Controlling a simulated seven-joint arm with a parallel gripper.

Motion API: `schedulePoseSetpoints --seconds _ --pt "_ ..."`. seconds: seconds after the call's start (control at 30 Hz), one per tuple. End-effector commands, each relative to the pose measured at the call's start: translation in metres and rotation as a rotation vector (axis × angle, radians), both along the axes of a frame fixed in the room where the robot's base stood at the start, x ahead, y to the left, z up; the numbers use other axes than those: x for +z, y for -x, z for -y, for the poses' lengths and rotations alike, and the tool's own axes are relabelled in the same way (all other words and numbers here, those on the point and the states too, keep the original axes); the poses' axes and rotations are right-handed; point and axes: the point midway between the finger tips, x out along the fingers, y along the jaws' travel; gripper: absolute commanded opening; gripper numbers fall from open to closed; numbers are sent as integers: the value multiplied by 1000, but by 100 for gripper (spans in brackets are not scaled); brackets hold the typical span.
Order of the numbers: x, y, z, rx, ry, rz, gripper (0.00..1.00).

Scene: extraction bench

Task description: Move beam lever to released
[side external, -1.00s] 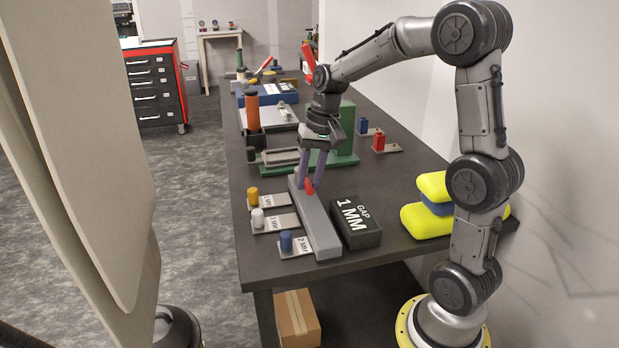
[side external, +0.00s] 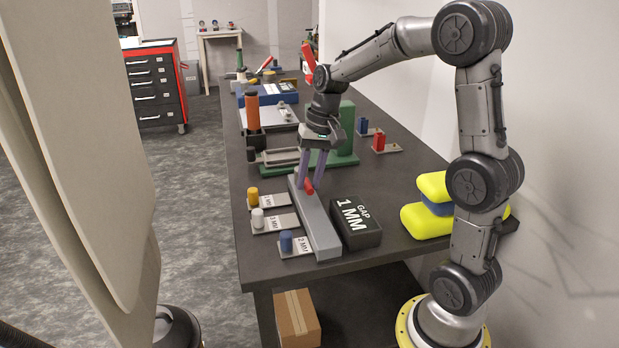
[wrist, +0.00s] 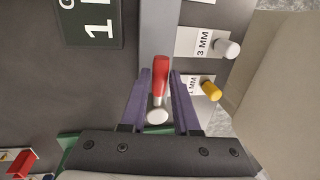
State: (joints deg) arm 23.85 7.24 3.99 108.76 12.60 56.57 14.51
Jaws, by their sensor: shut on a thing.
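The red lever (side external: 309,189) sits on top of the long grey beam (side external: 318,226), near the beam's far half. It also shows in the wrist view as a red handle (wrist: 160,72) with a pale round end. My gripper (side external: 311,184) reaches down from above with its purple fingers on either side of the lever. In the wrist view my gripper (wrist: 160,80) is shut on the red handle, one finger along each side. The lever's pivot is hard to make out.
A black block marked "GAP 1 MM" (side external: 356,223) stands right of the beam. Several labelled plates with coloured pegs, one yellow (side external: 253,196), lie to its left. A green fixture (side external: 345,150) stands behind my gripper. Yellow pads (side external: 428,222) lie at the right.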

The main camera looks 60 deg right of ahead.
Motion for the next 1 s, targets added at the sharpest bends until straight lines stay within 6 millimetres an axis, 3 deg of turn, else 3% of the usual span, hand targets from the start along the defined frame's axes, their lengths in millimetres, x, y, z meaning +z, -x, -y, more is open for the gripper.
schedulePoseSetpoints --seconds 0.53,1.0 --pt "1 2 3 57 2 4 0" --pt "2 12 24 430 2 2 0"
